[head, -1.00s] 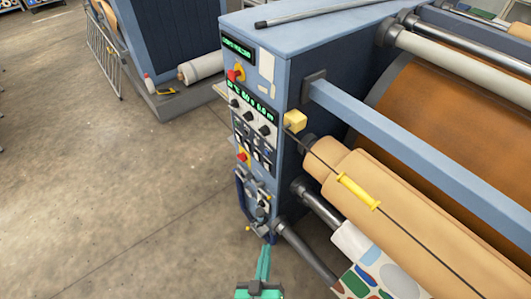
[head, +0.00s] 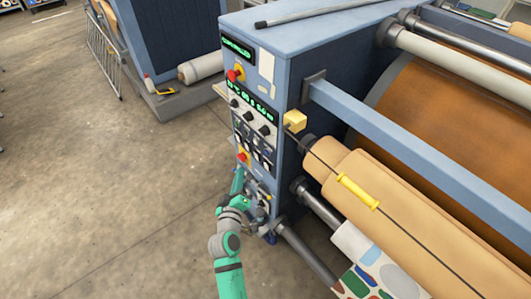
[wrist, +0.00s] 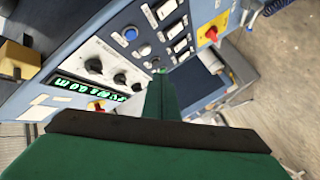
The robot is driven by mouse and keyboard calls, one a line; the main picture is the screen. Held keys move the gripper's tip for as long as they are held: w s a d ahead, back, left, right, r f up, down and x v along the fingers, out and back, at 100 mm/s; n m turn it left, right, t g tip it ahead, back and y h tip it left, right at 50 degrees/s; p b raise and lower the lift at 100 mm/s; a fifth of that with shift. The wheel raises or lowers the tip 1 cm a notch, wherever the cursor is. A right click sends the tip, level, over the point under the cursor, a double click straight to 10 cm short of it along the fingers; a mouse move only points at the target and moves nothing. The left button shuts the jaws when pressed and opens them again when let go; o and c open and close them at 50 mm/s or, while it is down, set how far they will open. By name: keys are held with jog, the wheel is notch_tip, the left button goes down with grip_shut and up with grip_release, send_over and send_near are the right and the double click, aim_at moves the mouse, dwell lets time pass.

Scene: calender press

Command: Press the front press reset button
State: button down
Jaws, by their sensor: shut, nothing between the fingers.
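The blue-grey press control panel (head: 243,120) is on the end face of the press. In the wrist view it has a round blue button (wrist: 130,33), black knobs (wrist: 94,65) and a row of pale switches (wrist: 175,28). No readable label shows which control is the front press reset button. My gripper (head: 240,173) is at the lower panel in the head view, just below a red knob on yellow (head: 243,157). In the wrist view my gripper (wrist: 159,75) is shut and empty, its tips over the panel near the switches. I cannot tell whether they touch it.
A red emergency knob (wrist: 209,34) on yellow sits right of the switches in the wrist view. A yellow block (head: 295,121) and a blue-grey beam (head: 410,150) stick out beside the panel. Tan rollers (head: 400,205) lie to the right. Open floor (head: 110,200) is at left.

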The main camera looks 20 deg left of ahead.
aim_at(267, 152)
jog(key=shift+w+a+r, duration=0.15)
jog(key=shift+a+r, duration=0.15)
jog(key=w+d, duration=0.4)
jog(key=w, duration=0.3)
jog(key=shift+w+d, duration=0.3)
jog(key=shift+w, duration=0.05)
dwell(0.3)
jog(key=shift+a, duration=0.2)
dwell(0.5)
jog(key=shift+w+d, duration=0.1)
jog(key=shift+d, duration=0.05)
dwell(1.1)
